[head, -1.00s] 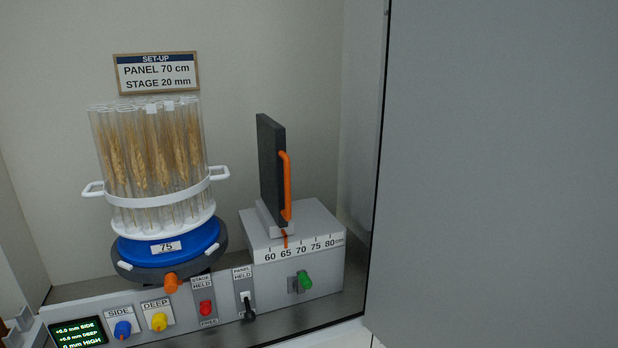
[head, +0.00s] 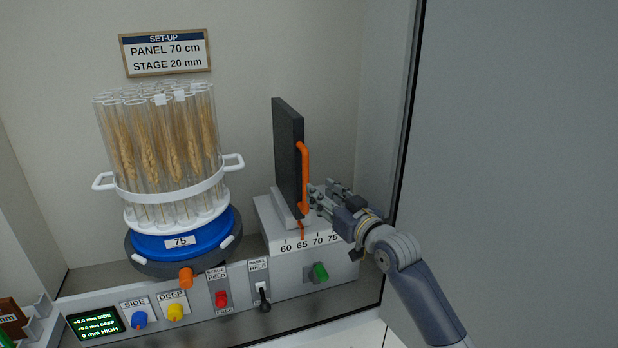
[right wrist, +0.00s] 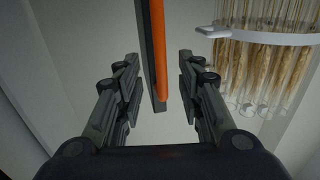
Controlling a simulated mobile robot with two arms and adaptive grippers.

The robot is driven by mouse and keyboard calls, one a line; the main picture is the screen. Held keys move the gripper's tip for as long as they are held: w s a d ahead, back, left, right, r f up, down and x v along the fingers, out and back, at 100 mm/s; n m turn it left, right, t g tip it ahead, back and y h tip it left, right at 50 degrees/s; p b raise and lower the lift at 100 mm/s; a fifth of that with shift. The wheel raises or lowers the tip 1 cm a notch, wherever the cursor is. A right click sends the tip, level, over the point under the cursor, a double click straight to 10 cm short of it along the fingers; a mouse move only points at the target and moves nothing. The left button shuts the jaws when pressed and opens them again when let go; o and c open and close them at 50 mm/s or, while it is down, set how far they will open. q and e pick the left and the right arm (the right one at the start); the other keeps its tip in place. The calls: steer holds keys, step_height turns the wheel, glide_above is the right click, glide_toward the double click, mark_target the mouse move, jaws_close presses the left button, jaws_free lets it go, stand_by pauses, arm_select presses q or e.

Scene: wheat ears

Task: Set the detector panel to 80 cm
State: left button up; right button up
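The dark detector panel (head: 288,155) stands upright on a grey box with a scale (head: 310,242). Its orange pointer (head: 301,231) is at about 65; the 80 mark is hidden behind my right arm. The orange handle (head: 304,165) runs down the panel's side. My right gripper (head: 318,198) is at the handle's lower end. In the right wrist view the gripper (right wrist: 160,85) is open, and the orange handle (right wrist: 161,45) shows between its fingers, touching neither. The panel switch (head: 263,296) under "PANEL HELD" has its black-tipped lever pointing down. My left gripper is not in view.
A sign (head: 166,52) reads panel 70 cm, stage 20 mm. A rack of tubes with wheat ears (head: 165,150) stands on a blue stage (head: 200,237) left of the panel. A green knob (head: 320,271) is on the box front. A grey wall (head: 520,150) borders the right.

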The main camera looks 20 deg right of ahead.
mark_target(308, 181)
steer(key=p+x, duration=0.1)
steer(key=x, duration=0.7)
steer(key=shift+w+a, duration=0.1)
steer(key=shift+w, duration=0.2)
steer(key=shift+c, duration=0.4)
jaws_close()
